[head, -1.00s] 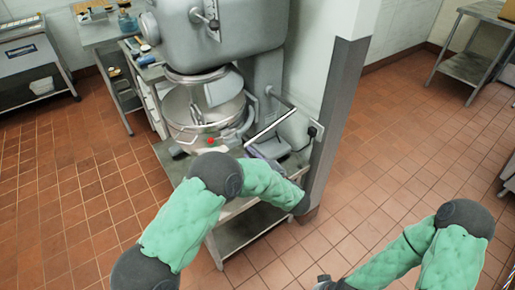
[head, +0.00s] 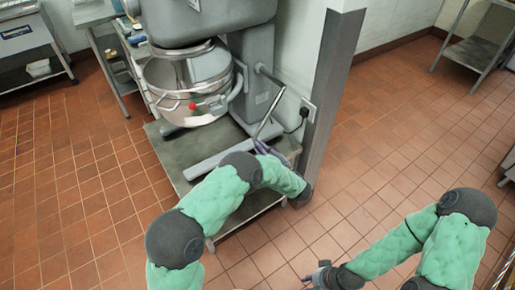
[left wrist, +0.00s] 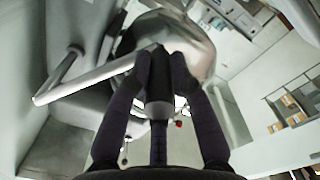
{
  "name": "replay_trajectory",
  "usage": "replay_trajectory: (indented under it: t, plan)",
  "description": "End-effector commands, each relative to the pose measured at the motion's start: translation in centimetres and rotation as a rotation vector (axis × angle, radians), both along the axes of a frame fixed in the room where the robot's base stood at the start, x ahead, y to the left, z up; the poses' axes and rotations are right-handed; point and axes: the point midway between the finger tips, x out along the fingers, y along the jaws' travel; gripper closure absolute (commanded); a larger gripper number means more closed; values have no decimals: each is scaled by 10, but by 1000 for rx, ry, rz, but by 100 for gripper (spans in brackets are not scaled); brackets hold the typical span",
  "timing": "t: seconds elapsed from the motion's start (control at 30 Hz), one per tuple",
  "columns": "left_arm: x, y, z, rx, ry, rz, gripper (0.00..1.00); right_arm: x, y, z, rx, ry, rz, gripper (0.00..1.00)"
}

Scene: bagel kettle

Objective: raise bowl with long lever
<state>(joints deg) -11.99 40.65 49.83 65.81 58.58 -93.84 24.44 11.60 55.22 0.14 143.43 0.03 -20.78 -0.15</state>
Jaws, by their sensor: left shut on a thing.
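The steel bowl (head: 165,80) hangs in the grey mixer's frame, under the mixer head, with a small red knob (head: 193,106) on its front. The long lever (head: 271,113) is a bent metal bar at the machine's right side, sloping down towards me. My left gripper (head: 262,149) is at its lower end. In the left wrist view, my left gripper (left wrist: 158,85) is shut around the lever's dark grip, and the lever's pale bar (left wrist: 85,82) runs off to the left. My right gripper (head: 318,276) is low at the front, away from the machine; its finger opening is unclear.
The mixer stands on a low metal table (head: 166,148). A grey post (head: 327,95) stands close to the lever's right side. Work tables stand at the back left and back right. The tiled floor on both sides is clear.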

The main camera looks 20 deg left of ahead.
Motion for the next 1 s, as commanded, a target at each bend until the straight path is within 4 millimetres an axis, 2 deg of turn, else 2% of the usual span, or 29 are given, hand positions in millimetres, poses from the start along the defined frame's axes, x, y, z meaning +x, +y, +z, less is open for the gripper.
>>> replay_trajectory:
  t: [0.03,0.53,0.57,0.6,0.63,1.0]
  plan:
    - [-2,1,-8,-7,8,6,100,0,0,-1,0,0,0,71]
    - [0,-2,-10,-17,0,1,100,0,0,-1,0,0,0,71]
    - [0,-2,-10,-17,-1,1,70,0,0,-1,0,0,0,71]
    - [0,-2,-10,-17,-1,1,58,0,0,-1,0,0,0,71]
    - [1,-2,-10,-17,-2,0,54,0,0,-1,0,0,0,71]
    - [1,-5,-5,-14,-12,1,54,0,0,-1,0,0,0,71]
